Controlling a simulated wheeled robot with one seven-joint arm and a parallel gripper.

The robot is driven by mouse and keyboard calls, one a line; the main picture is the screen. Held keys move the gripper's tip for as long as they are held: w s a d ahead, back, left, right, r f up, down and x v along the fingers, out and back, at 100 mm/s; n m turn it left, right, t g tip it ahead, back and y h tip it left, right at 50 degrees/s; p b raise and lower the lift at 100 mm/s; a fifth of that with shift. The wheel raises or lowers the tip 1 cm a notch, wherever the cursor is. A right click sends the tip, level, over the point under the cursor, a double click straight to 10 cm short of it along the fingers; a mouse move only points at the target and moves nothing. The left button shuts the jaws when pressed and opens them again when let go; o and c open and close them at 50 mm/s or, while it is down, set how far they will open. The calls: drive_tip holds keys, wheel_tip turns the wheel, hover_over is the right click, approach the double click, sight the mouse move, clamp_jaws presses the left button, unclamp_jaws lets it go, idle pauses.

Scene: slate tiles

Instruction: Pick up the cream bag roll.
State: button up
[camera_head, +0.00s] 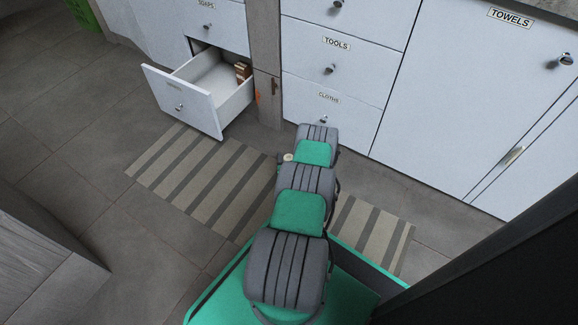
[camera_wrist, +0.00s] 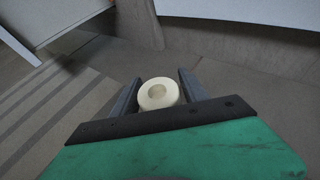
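The cream bag roll (camera_wrist: 158,94) shows in the wrist view as a short pale ring with a round hole facing up towards the camera. It sits between the two fingers of my gripper (camera_wrist: 160,76), with a narrow gap seeming to show on each side. My gripper looks open around it. The green and black gripper body hides the roll's lower edge. In the head view the roll (camera_head: 288,157) is a small pale spot just left of my arm's far end, and my arm hides most of the gripper. I cannot tell how high the roll is above the floor.
An open drawer (camera_head: 181,104) juts out at the left with small brown items inside. White cabinet fronts (camera_head: 333,85) and a grey post (camera_head: 265,95) stand behind. A striped rug (camera_head: 200,175) lies on the tiles. A dark panel (camera_head: 510,265) fills the lower right.

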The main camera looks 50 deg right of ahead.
drive_tip(key=c, duration=1)
clamp_jaws()
drive_tip(key=shift+r, duration=0.15)
